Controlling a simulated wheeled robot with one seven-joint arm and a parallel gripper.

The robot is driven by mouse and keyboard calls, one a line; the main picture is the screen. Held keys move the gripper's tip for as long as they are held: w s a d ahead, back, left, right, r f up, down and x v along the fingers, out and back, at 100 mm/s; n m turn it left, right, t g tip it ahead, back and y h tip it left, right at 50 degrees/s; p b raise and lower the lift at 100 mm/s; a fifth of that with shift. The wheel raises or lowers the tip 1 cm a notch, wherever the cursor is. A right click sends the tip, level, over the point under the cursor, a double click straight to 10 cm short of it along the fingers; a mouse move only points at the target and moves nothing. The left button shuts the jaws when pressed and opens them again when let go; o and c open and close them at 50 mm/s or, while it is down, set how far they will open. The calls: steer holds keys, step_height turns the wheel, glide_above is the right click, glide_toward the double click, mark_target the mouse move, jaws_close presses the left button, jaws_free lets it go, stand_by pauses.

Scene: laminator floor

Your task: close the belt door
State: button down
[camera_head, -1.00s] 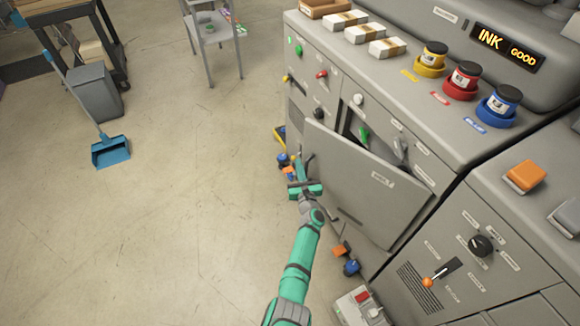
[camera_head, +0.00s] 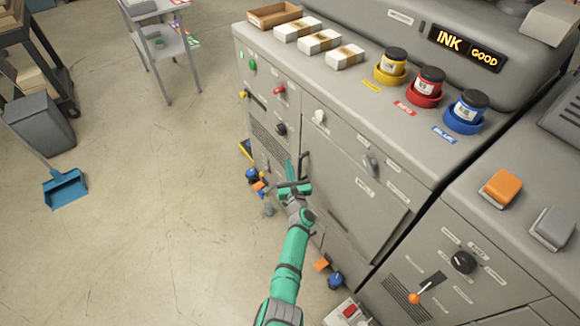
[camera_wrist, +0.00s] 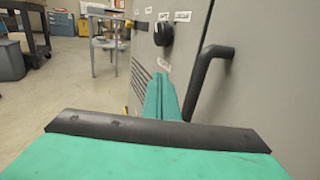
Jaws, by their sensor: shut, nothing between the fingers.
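The belt door (camera_head: 352,195) is a grey panel on the front of the grey machine. In the head view it lies almost flush with the front, and the opening behind it no longer shows. Its dark bar handle (camera_head: 305,162) is at the door's left edge; the handle also shows large in the wrist view (camera_wrist: 205,80). My green gripper (camera_head: 290,175) is at the left of the door beside the handle. In the wrist view its fingers (camera_wrist: 162,98) are together and empty, left of the handle. I cannot tell whether they touch the door.
Colored ink pots (camera_head: 425,86) and white packs (camera_head: 319,41) stand on the machine top. Knobs and a lever (camera_head: 414,297) stick out of the front. Small parts lie by the machine's foot. The floor (camera_head: 130,240) at left is clear around a blue dustpan (camera_head: 65,188).

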steer(key=shift+a, duration=0.15)
steer(key=s+a, duration=0.8)
steer(key=a, duration=0.3)
steer(key=shift+s, duration=0.3)
